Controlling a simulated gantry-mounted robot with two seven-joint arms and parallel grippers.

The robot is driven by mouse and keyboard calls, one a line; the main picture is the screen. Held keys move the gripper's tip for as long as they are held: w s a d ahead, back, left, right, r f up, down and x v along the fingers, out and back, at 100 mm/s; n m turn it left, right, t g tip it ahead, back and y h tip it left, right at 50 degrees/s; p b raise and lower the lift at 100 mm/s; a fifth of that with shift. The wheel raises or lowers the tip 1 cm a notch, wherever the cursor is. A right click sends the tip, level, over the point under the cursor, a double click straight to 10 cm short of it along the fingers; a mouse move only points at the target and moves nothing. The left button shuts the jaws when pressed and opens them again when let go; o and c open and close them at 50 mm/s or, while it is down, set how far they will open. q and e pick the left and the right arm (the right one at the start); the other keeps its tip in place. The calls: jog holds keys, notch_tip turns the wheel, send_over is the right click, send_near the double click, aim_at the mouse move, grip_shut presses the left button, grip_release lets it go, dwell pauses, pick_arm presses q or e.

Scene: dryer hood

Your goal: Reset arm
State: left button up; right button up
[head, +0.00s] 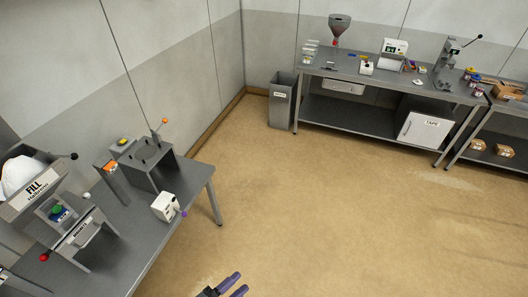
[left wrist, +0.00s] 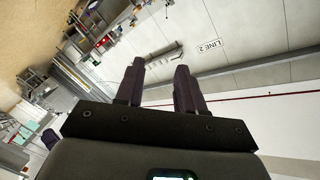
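My left gripper (head: 239,282) shows at the bottom edge of the head view, with two dark purple fingers over the bare floor. In the left wrist view its fingers (left wrist: 158,74) stand apart with nothing between them, so it is open and empty. The wrist view is tilted and looks past the fingers to a pale wall with a "LINE 2" sign (left wrist: 210,46). My right gripper is in neither view.
A grey bench (head: 125,223) at left carries a "FILL" machine (head: 40,190), a dark box-shaped unit (head: 150,162) and a small white device (head: 165,206). Another bench (head: 385,76) stands at the back beside a grey bin (head: 282,103). The tan floor (head: 330,200) between is clear.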

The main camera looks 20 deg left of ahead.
pick_arm(q)
notch_tip(320, 180, up, 6)
jog(key=a+n+g+y, duration=0.3)
jog(key=n+g+y, duration=0.2)
jog(key=n, duration=0.3)
jog(key=s+a+f+n+g+y, duration=0.1)
jog(key=s+a+f+n+g, duration=0.1)
jog(key=s+g, duration=0.5)
jog(key=s+f+n, duration=0.1)
jog(key=s, duration=0.2)
jog(key=shift+n+y, duration=0.4)
